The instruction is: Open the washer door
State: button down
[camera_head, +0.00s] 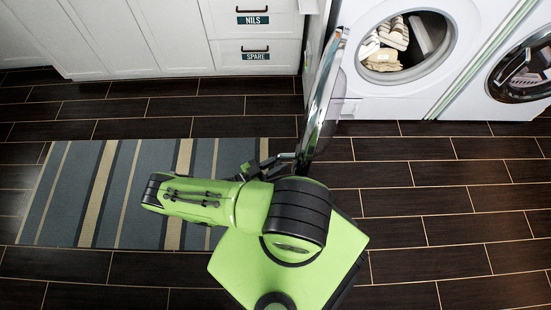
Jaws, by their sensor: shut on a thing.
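The white washer (388,104) stands at the top right with its round opening uncovered. Folded cloths (388,42) show inside the drum. Its door (322,90) is swung far out to the left and is seen nearly edge-on, with a shiny rim. My gripper (296,158) is at the door's lower near edge and is shut on it. The exact contact of the fingers is small and partly hidden by the door rim and my green arm.
A second machine with a dark round door (522,70) stands at the right, its door shut. White drawers (252,55) labelled NILS and SPARE stand left of the washer. A striped rug (75,195) lies at left. The dark floor at right is clear.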

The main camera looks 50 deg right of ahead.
jog(key=shift+w+d, duration=0.1)
jog(key=shift+w, duration=0.25)
jog(key=c, duration=1.3)
grip_release()
jog(key=shift+r, duration=0.1)
jog(key=shift+o, duration=1.3)
jog(key=shift+d, duration=0.15)
jog(key=b+v, duration=0.2)
jog(key=v, duration=1.3)
jog(key=shift+a, duration=0.4)
jog(key=shift+w, duration=0.1)
